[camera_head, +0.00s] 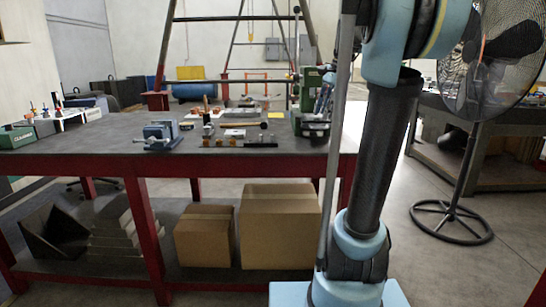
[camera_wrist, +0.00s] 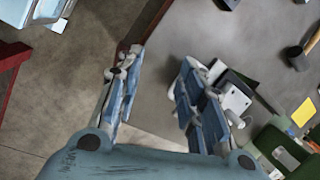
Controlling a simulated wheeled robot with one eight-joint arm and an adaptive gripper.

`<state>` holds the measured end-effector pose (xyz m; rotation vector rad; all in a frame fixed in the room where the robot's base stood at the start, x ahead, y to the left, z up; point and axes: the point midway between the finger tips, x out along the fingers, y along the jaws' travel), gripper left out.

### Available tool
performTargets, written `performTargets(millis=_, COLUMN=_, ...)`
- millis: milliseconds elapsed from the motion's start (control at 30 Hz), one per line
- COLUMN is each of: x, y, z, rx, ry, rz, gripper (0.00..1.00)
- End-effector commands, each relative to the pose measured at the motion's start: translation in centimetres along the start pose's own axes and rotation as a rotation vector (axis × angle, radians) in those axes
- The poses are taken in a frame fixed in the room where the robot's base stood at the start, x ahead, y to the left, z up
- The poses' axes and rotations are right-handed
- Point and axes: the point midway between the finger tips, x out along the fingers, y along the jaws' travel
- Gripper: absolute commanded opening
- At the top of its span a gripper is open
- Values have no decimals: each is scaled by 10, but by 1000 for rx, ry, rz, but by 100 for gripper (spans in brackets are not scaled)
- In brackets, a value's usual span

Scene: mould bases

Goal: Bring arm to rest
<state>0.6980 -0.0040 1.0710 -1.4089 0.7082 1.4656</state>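My gripper (camera_wrist: 158,66) shows in the wrist view with its two blue-grey fingers spread apart. Nothing sits between them; dark tabletop edge and concrete floor show through the gap. The gripper hangs over the edge of the workbench (camera_wrist: 205,35). In the head view my arm rises at the right, in front of the right end of the red-framed workbench (camera_head: 95,140); I cannot clearly make out the gripper there.
A green machine (camera_head: 306,100) stands at the bench's right end, close to my arm. A blue vise (camera_head: 160,136) and small parts lie on the bench. Cardboard boxes (camera_head: 280,226) sit on its lower shelf. A pedestal fan (camera_head: 462,160) stands right; floor between is clear.

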Motion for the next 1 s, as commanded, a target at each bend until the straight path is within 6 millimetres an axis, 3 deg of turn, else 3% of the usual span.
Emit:
performTargets(millis=433, x=105, y=136, z=46, rx=-529, ry=103, rz=50, gripper=36)
performTargets(millis=800, x=210, y=246, z=63, rx=-964, ry=175, rz=120, gripper=36)
performTargets(millis=1000, x=254, y=287, z=64, rx=-1132, ry=199, rz=155, gripper=36)
